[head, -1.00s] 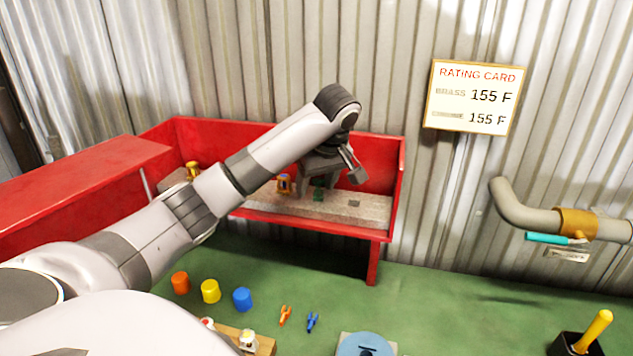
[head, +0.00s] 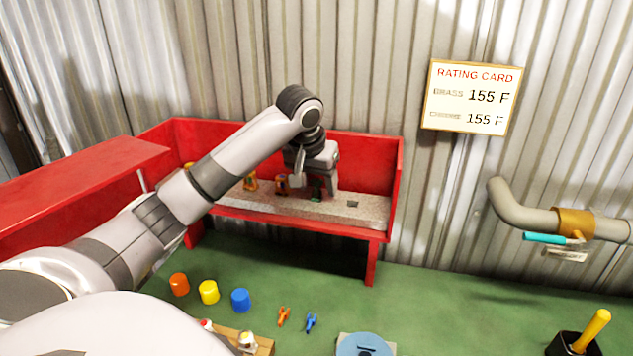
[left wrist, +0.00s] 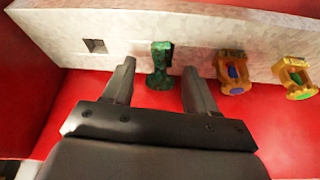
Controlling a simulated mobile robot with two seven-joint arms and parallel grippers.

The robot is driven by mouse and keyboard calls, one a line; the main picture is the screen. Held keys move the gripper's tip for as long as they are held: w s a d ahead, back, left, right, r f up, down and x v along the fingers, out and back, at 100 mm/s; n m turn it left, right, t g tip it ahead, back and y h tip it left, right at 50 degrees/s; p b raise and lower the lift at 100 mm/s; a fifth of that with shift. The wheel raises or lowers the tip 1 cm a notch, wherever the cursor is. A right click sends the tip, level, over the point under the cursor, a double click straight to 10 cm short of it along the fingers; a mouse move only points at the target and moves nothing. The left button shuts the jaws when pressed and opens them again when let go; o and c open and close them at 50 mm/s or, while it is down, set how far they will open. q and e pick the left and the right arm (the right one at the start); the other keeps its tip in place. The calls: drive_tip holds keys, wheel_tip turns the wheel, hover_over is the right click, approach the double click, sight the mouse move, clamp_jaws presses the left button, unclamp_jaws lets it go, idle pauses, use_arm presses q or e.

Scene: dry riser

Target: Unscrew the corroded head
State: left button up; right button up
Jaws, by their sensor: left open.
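The corroded head (left wrist: 160,65) is green and sits on a pale speckled ledge inside the red box. It also shows in the head view (head: 317,192), partly hidden by my gripper. My left gripper (left wrist: 161,76) is open, with one finger on each side of the green head in the left wrist view. I cannot tell how far the fingers are from it in depth. In the head view the left gripper (head: 316,180) is over the ledge. My right gripper is in neither view.
Beside the green head stand a brass head with a blue bulb (left wrist: 233,72) and one with a green bulb (left wrist: 296,78). A square hole (left wrist: 95,46) lies on the other side. Red walls (head: 365,175) enclose the ledge. Coloured cups (head: 209,292) stand on the green surface below.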

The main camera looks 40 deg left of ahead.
use_arm(q)
drive_tip(key=m+h, duration=0.1)
drive_tip(key=m, duration=0.3)
drive_tip(key=shift+h, duration=0.3)
drive_tip(key=shift+d+m+h, duration=0.1)
drive_tip(key=shift+m+h, duration=0.5)
drive_tip(key=shift+m, duration=1.1)
clamp_jaws()
drive_tip(key=n+y, duration=0.1)
drive_tip(key=n, duration=0.4)
drive_tip(key=shift+y, duration=0.4)
drive_tip(key=shift+n, duration=0.4)
